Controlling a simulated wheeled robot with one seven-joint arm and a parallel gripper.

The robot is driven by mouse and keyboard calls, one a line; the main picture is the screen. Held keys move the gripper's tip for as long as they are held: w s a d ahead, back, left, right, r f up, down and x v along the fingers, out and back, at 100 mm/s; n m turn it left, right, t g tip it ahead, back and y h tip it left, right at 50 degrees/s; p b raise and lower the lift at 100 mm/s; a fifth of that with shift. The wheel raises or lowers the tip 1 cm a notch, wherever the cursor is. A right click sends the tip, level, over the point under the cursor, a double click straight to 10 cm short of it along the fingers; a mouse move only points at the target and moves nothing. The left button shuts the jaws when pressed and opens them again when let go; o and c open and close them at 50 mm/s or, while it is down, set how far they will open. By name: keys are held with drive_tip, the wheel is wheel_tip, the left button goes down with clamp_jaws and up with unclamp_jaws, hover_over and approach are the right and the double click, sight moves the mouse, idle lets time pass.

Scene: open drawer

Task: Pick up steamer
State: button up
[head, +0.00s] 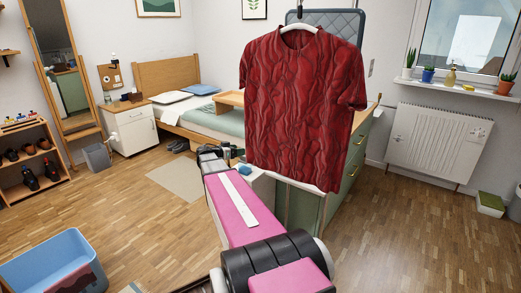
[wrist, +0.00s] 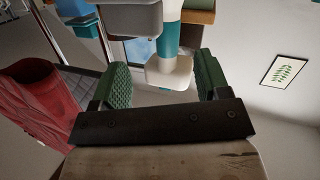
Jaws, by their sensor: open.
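A white and teal upright object, which looks like the steamer (wrist: 170,68), shows in the wrist view between the two green finger pads of my gripper (wrist: 162,78). Gaps show on both sides of it, so the pads do not grip it. How deep it sits between the fingers I cannot tell. In the head view my arm reaches forward to the left of the hanging red shirt, and my gripper (head: 212,156) is small and partly hidden. A small blue patch (head: 245,169) beside it may be part of the steamer.
A red shirt (head: 298,105) hangs close to the right of my arm, in front of a grey-blue ironing board (head: 347,24) and a green cabinet (head: 358,150). It also shows at the left of the wrist view (wrist: 38,95). A bed (head: 185,110) stands behind.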

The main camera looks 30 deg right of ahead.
drive_tip(key=w+d+r+m+h, duration=0.1)
drive_tip(key=w+d+r+h, duration=0.1)
drive_tip(key=d, duration=1.1)
drive_tip(key=shift+d+r+m, duration=0.25)
drive_tip(key=shift+r+m, duration=0.05)
drive_tip(key=shift+r, duration=0.05)
clamp_jaws()
drive_tip(key=shift+r, duration=0.15)
